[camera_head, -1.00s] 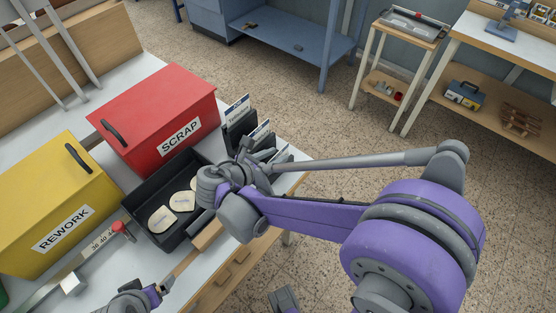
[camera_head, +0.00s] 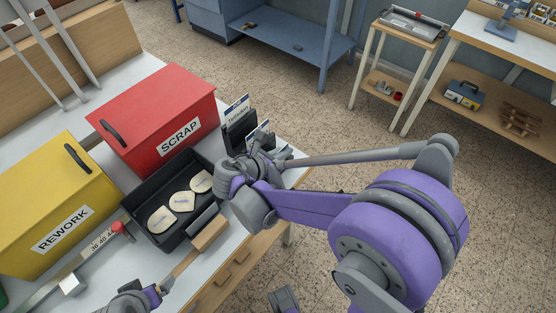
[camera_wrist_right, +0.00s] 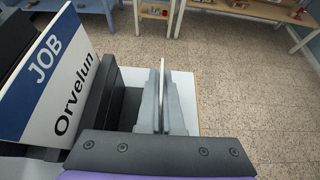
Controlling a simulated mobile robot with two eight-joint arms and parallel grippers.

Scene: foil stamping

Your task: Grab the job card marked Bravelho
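The job cards stand in a dark rack (camera_head: 240,132) at the right end of the bench. The rear card (camera_head: 237,108) has a blue top band and a name too small to read surely. In the right wrist view a card reading "JOB Orvelun" (camera_wrist_right: 58,82) stands at the left. My right gripper (camera_wrist_right: 163,112) points into the rack, with a thin pale card (camera_wrist_right: 162,84) edge-on between its fingers. That card's print is hidden, and whether the fingers touch it is unclear. I see no Bravelho name. My left gripper (camera_head: 163,288) is low over the bench.
A red SCRAP box (camera_head: 155,112) stands left of the rack, with a yellow REWORK box (camera_head: 50,195) beyond it. A black tray (camera_head: 160,238) with several pale pieces lies in front. A wood-handled tool (camera_head: 184,264) is near my left gripper.

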